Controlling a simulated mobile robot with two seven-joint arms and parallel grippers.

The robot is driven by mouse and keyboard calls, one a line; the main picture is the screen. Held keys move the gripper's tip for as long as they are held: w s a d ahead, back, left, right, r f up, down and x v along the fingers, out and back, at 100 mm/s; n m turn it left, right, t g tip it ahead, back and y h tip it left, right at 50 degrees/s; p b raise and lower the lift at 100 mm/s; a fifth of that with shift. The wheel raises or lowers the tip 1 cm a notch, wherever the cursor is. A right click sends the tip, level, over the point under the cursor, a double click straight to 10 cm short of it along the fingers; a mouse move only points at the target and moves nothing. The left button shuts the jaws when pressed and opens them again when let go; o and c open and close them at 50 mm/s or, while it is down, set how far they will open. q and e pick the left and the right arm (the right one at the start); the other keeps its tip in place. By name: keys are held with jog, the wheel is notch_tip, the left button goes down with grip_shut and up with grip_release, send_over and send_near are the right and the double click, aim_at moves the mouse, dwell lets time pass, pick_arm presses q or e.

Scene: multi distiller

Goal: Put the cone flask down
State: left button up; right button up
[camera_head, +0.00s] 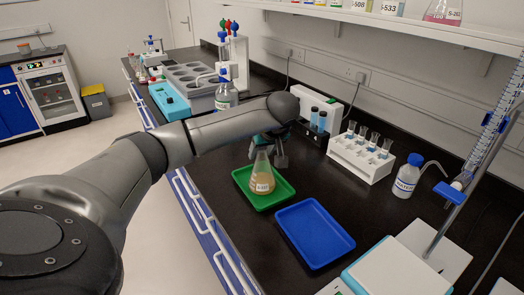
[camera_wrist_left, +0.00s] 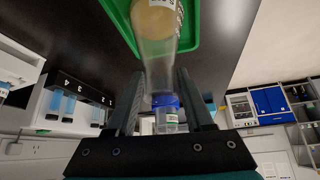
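The cone flask (camera_head: 262,181) holds an orange-brown liquid and has a white label. It is upright over the green tray (camera_head: 286,195) and seems to stand on it. In the left wrist view the flask (camera_wrist_left: 157,42) points its neck in between my fingers. My left gripper (camera_head: 270,151) is at the flask's neck, with its fingers spread. In the wrist view the fingers of my left gripper (camera_wrist_left: 160,100) stand on either side of the neck with gaps visible. My right gripper is out of view.
An empty blue tray (camera_head: 315,233) lies just right of the green one. A white rack with tubes (camera_head: 361,158) and a blue-capped wash bottle (camera_head: 406,178) stand behind. A blue-capped bottle (camera_head: 226,96) stands farther back.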

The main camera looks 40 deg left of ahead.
pick_arm(q)
jog(key=shift+o, duration=1.3)
jog(key=p+v, duration=0.2)
jog(key=v, duration=1)
jog(key=shift+r, duration=0.2)
